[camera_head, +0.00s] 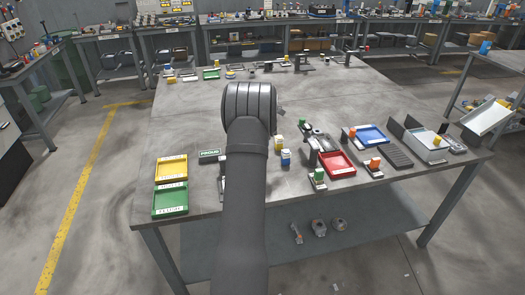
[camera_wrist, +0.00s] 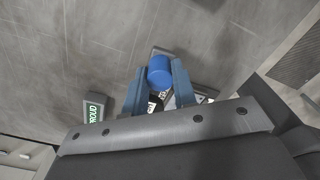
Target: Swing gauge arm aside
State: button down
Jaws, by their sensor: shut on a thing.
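In the wrist view, my gripper (camera_wrist: 158,66) has its two blue-grey fingers on either side of a blue cylindrical knob (camera_wrist: 159,73), shut on it. The knob appears to belong to the gauge arm. Below it, between the fingers, parts of a pale plate with dark marks show; the rest is hidden by the fingers and my gripper body. In the head view, my own arm covers my gripper and the knob. A grey upright fixture piece (camera_head: 222,178) shows just left of my arm there; I cannot tell whether it is part of the gauge.
A green PROUD sign (camera_head: 210,156) stands left of the fixture, also in the wrist view (camera_wrist: 95,110). Yellow (camera_head: 171,168), green (camera_head: 170,199), red (camera_head: 338,165) and blue (camera_head: 371,136) trays sit on the table. A small blue-and-white item (camera_head: 286,158) stands right of my arm.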

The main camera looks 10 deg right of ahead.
jog(key=shift+w+a+n, duration=0.2)
jog(key=shift+w+n, duration=0.65)
jog(key=shift+w, duration=0.25)
jog(key=shift+w+a+n, duration=0.2)
jog(key=shift+w+n, duration=0.65)
jog(key=shift+w, duration=0.25)
jog(key=c, duration=1.2)
grip_release()
jog(key=shift+o, duration=0.2)
notch_tip(320, 180, up, 17)
jog(key=shift+r, duration=0.2)
jog(key=shift+f, duration=0.1)
notch_tip(320, 180, down, 17)
jog(key=shift+f, duration=0.15)
